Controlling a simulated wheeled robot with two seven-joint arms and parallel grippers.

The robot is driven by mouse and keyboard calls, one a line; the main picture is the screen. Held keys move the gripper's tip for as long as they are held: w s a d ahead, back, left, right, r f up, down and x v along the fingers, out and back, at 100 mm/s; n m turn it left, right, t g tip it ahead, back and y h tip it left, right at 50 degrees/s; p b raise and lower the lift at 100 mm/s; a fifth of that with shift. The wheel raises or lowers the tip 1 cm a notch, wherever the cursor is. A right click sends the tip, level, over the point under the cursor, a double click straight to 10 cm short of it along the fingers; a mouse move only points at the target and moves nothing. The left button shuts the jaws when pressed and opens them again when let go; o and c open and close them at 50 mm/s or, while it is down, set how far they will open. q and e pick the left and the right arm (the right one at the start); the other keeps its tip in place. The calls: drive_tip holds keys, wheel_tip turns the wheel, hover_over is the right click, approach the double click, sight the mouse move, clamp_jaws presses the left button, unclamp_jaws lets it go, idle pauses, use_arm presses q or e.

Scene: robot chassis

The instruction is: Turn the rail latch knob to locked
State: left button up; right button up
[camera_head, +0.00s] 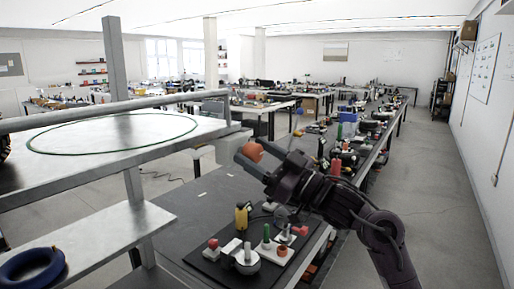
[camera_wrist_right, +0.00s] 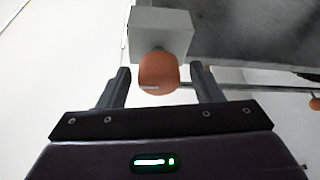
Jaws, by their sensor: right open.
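The orange rail latch knob (camera_head: 252,151) sticks out from a light grey latch block (camera_head: 234,141) at the right end of the grey rail (camera_head: 140,104). In the right wrist view the knob (camera_wrist_right: 158,72) has a pale line mark near its lower edge, lying roughly level, and the block (camera_wrist_right: 160,32) is behind it. My right gripper (camera_head: 256,155) is open, with one finger on either side of the knob. In the right wrist view gaps show between the knob and both fingers (camera_wrist_right: 160,82). My left gripper is out of view.
A dark bench (camera_head: 205,195) stands below the latch, with a black board (camera_head: 215,262) bearing several small knobs and switches. A blue ring (camera_head: 32,266) lies on a lower shelf at left. The floor aisle (camera_head: 440,200) at right is clear.

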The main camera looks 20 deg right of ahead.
drive_tip(key=c, duration=1)
